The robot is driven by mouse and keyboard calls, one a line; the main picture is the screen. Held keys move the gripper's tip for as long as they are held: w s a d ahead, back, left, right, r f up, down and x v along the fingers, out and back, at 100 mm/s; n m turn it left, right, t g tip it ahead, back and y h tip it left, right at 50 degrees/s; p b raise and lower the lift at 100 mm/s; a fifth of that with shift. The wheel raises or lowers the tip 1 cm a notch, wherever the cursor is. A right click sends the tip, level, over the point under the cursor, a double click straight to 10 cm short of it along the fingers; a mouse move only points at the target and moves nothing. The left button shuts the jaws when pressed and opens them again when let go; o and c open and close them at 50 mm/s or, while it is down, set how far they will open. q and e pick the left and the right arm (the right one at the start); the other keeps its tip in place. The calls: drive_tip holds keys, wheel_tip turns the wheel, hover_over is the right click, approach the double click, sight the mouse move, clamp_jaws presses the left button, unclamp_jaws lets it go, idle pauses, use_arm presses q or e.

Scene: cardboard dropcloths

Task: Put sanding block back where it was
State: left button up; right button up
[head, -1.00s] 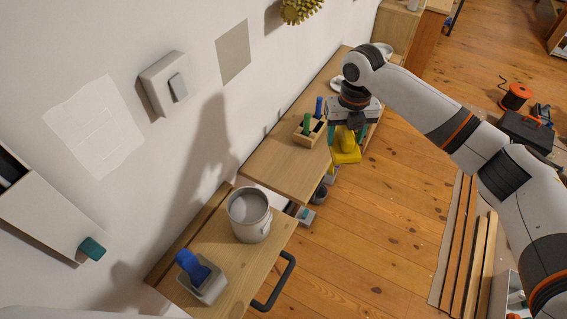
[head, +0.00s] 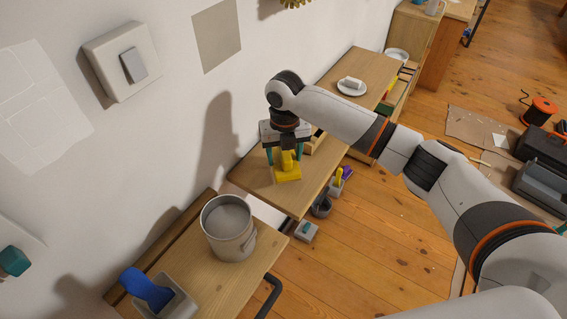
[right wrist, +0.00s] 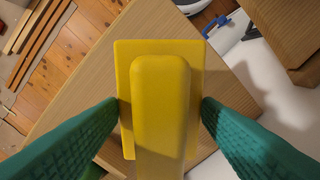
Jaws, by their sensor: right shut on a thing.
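The sanding block (head: 287,174) is yellow, with a flat base and a raised grip. My right gripper (head: 286,158) points down and is shut on it, over the near end of the far wooden table (head: 262,193). In the right wrist view the yellow block (right wrist: 190,60) sits between the two green fingers (right wrist: 160,115), which press on its long sides. The table's wood top (right wrist: 95,70) shows below it. I cannot tell whether the block touches the table. My left gripper is not in view.
A metal pot (head: 229,232) stands on the nearer table (head: 215,285), close to the block. A blue-handled tool (head: 146,288) sits in a grey holder (head: 172,305). A white plate (head: 352,90) lies farther back. A wooden holder is mostly hidden behind my arm.

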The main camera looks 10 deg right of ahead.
drive_tip(key=shift+f, duration=2)
drive_tip(key=o, duration=1.1)
drive_tip(key=shift+f, duration=0.1)
wheel_tip(320, 180, up, 12)
drive_tip(key=shift+r, duration=0.15)
